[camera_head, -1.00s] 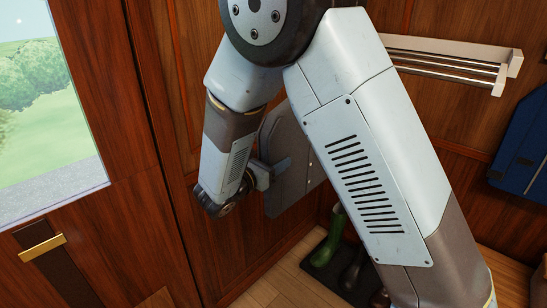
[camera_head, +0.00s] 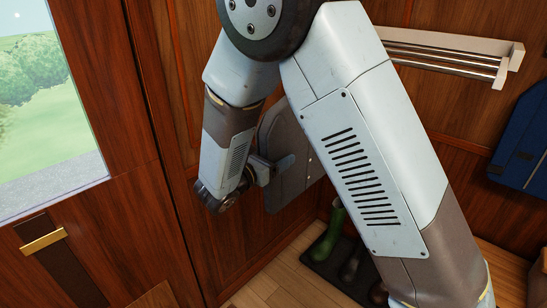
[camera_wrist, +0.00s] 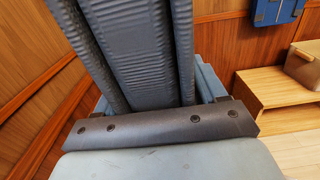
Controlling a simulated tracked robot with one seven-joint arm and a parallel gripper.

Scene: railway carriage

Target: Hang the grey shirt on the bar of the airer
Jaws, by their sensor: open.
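The airer (camera_head: 513,62) is on the wall at the upper right, with several metal bars (camera_head: 450,60) and a pale end piece. My arm hides its left end.
Dark and green boots (camera_head: 328,238) stand on a black tray on the floor below. A blue garment (camera_head: 527,150) hangs at the far right. A window (camera_head: 45,100) and a door with a brass handle (camera_head: 44,242) are at the left. A wooden bench (camera_wrist: 270,90) shows in the wrist view.

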